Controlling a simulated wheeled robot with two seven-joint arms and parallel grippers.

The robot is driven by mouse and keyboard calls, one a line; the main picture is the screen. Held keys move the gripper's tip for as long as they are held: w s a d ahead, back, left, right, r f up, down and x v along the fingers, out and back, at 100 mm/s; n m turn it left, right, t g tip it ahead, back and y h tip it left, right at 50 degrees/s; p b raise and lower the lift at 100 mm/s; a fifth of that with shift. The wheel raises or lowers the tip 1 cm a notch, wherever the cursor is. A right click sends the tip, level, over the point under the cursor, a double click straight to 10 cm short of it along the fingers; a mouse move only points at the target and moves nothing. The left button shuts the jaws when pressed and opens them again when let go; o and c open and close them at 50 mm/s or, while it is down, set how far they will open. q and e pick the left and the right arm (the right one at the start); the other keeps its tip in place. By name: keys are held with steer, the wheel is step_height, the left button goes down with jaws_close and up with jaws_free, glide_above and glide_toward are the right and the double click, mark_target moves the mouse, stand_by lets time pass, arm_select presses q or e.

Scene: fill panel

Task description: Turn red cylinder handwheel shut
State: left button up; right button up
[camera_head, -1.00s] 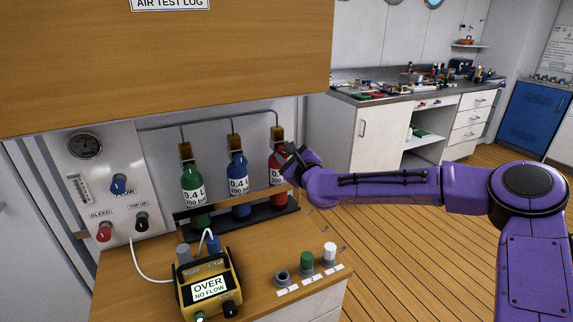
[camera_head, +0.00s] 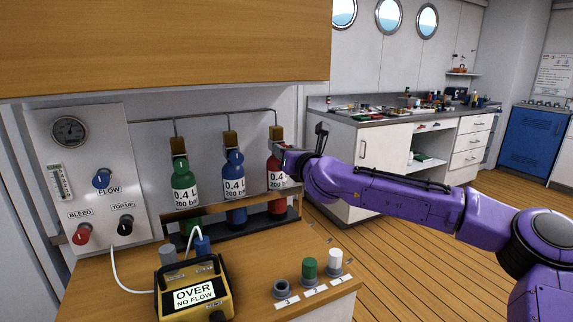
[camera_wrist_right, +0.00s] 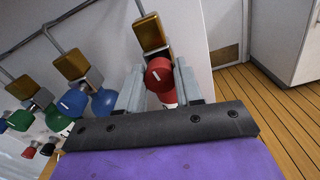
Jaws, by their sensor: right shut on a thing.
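The red cylinder (camera_head: 277,174) stands at the right end of the rack, with a brass valve block on top. Its red handwheel (camera_wrist_right: 159,75) shows in the right wrist view, with a white mark on its face. My right gripper (camera_wrist_right: 160,84) is shut on the handwheel, one finger on each side. In the head view my right gripper (camera_head: 290,157) covers the handwheel at the cylinder's neck. My left gripper is not in view.
A blue cylinder (camera_head: 235,187) and a green cylinder (camera_head: 185,188) stand to the left in the same rack. A panel (camera_head: 95,150) with gauge and knobs is further left. A yellow meter (camera_head: 192,292) reads "OVER NO FLOW". A wooden cabinet (camera_head: 160,45) overhangs above.

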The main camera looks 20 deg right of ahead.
steer(key=shift+f+m+b, duration=0.2)
steer(key=shift+m+b, duration=0.65)
steer(key=shift+m, duration=0.05)
steer(key=o, duration=1)
steer(key=shift+r, duration=0.1)
steer(key=s+b, duration=0.1)
steer(key=s, duration=0.9)
steer(key=shift+s, duration=0.3)
